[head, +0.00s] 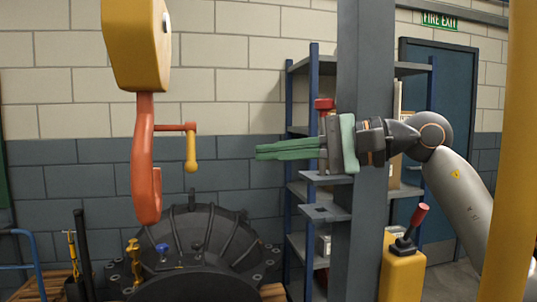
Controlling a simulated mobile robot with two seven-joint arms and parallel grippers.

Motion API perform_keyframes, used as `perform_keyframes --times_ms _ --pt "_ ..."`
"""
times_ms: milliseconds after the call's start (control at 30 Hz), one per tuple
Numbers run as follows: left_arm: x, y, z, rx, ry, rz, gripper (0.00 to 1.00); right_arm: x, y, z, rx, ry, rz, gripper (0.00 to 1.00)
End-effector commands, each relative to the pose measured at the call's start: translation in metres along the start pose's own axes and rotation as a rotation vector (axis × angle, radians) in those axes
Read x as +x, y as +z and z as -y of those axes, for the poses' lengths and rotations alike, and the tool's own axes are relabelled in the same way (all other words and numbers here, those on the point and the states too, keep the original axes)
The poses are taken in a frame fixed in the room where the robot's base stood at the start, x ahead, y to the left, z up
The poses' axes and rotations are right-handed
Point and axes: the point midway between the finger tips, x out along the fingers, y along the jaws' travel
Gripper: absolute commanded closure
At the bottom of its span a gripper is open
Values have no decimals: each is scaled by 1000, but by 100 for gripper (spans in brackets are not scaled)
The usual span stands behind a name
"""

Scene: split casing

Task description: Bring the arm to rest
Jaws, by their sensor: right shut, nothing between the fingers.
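My right arm comes in from the right, and its gripper (258,153) points left at mid-height, in front of the grey column and the shelf. Its green fingers lie together, shut, with nothing between them. The gripper is in the air, apart from the orange hook and above and to the right of the dark casing. My left gripper is not in view.
A yellow hoist block with an orange hook (147,170) hangs at left. Below it sits a black ribbed round casing (195,250). A grey column (362,215) stands behind my gripper. A yellow control box (402,272) with a red-topped lever is below my arm. A yellow post (513,120) stands right.

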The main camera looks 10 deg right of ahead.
Motion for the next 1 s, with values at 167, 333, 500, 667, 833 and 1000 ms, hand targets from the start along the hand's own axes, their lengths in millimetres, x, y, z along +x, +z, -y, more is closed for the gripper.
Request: perform_keyframes --times_ms 167,333,500,667,833,1000 --pt "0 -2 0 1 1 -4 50 5 0 -5 33 -1 18 100" --pt "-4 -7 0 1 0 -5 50 31 2 -34 294 -30 157 100" --pt "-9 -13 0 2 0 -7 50 57 2 -73 778 -97 359 100" --pt "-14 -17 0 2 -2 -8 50 68 -12 -110 1276 -177 516 100" --pt "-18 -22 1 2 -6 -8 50 69 -42 -161 1828 -294 646 100" --pt "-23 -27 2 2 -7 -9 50 63 -76 -233 2384 -469 739 100"
